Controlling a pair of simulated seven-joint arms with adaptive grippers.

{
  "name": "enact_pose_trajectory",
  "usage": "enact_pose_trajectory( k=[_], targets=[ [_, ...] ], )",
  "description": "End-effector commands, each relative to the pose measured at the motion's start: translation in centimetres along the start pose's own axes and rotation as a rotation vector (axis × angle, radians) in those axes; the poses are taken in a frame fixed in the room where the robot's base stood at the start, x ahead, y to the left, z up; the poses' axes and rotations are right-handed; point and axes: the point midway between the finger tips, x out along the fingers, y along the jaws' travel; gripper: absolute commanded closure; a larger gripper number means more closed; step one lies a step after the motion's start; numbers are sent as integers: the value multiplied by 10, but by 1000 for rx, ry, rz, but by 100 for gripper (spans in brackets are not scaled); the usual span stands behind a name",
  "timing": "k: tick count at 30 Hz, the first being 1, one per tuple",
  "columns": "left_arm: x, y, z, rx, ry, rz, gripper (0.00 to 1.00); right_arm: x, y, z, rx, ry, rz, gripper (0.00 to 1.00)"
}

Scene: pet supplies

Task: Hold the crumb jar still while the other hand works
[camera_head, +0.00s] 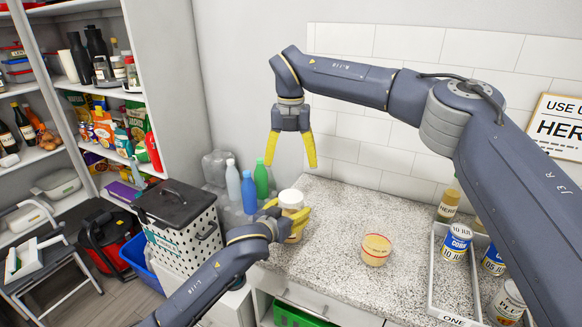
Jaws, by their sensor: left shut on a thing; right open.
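A jar with a cream-white lid (291,199) stands near the left edge of the speckled counter (335,215). My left gripper (288,213) is shut on this jar, its yellow fingers around the body; the fingers and wrist hide much of its lower part. I take this to be the crumb jar, though I see no readable label. My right gripper (290,165) hangs above the jar, pointing down, with its yellow fingers apart and nothing between them. It is clear of the lid.
A low tub with a red band (376,250) stands alone on the counter. A white tray (436,290) with several cans and jars is at the right. Bottles (248,190) and a lidded basket (180,225) stand left of the counter. The counter between jar and tub is clear.

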Motion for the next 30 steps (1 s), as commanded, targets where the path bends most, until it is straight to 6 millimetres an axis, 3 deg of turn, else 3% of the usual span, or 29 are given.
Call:
enact_pose_trajectory(
  k=[8,9,15,25,30],
  targets=[
    [0,0,-1,0,2,0,100,-1,0,0,0,0,0,17],
    [0,0,-1,0,2,0,31,-1,0,0,0,0,0,17],
    [0,0,-1,0,1,0,8,0,0,0,0,0,0,17],
    [-2,0,0,0,0,0,5,0,0,0,0,0,0,17],
    [-17,0,0,-1,1,0,5,0,0,0,0,0,0,17]
  ],
)
